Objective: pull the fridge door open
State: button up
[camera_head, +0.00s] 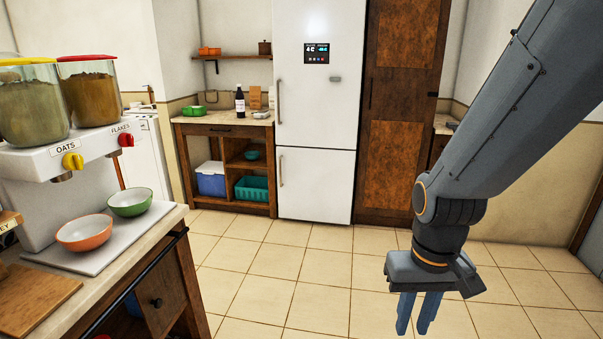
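A tall white fridge (315,120) stands against the far wall, with a larger upper door and a smaller lower door. Both doors are shut. The upper door has a long vertical handle (279,102) on its left edge and a small dark display. The lower door has a shorter handle (281,170) on its left edge. My gripper (416,327) points down at the lower right, in front of the floor tiles and well apart from the fridge. Its two blue fingers are a little apart, with nothing seen between them.
A counter with an oats and flakes dispenser (70,150), an orange bowl (84,233) and a green bowl (130,202) fills the left foreground. A wooden side table (222,127) is left of the fridge, a tall wooden cabinet (396,120) right. The tiled floor between is clear.

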aim_at(318, 103)
jog(key=i, duration=1.8)
jog(key=u, duration=0.15)
jog(key=i, duration=2.6)
jog(key=u, duration=0.2)
